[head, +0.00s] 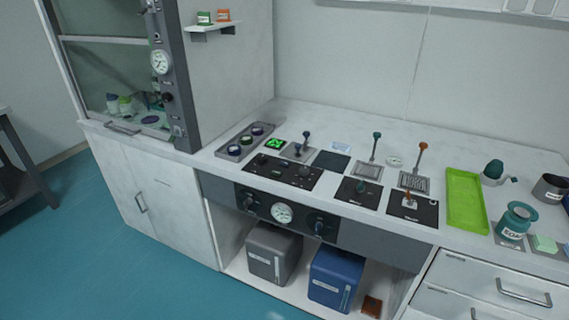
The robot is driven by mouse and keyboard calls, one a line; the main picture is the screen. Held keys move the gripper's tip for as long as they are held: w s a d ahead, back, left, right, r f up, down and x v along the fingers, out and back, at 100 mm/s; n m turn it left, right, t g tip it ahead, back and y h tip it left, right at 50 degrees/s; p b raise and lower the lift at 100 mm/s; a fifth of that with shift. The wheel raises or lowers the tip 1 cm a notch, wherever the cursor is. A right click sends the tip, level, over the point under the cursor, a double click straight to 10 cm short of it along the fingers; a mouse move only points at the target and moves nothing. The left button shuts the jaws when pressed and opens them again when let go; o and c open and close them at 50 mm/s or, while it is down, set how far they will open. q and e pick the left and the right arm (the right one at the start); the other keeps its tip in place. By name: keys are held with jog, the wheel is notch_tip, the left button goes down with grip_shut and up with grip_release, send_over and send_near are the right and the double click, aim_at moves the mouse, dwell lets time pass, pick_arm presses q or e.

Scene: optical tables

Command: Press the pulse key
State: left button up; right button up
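The bench top (300,118) holds a row of controls, and their labels are too small to read, so I cannot tell for sure which is the pulse key. One black plate near the front edge carries a dark green knob (361,187). To its right, another black plate carries a small pale switch-like part with an orange-brown tip (409,202). To the left, a wider black panel (284,171) has several dark knobs. Neither of my grippers is in view.
Behind the plates stand a teal-topped lever (375,147) and an orange-topped lever (420,158). A green tray (465,198), a teal jar (516,221) and a teal round-bodied vessel (494,170) stand to the right. A fume hood (225,85) rises at the left.

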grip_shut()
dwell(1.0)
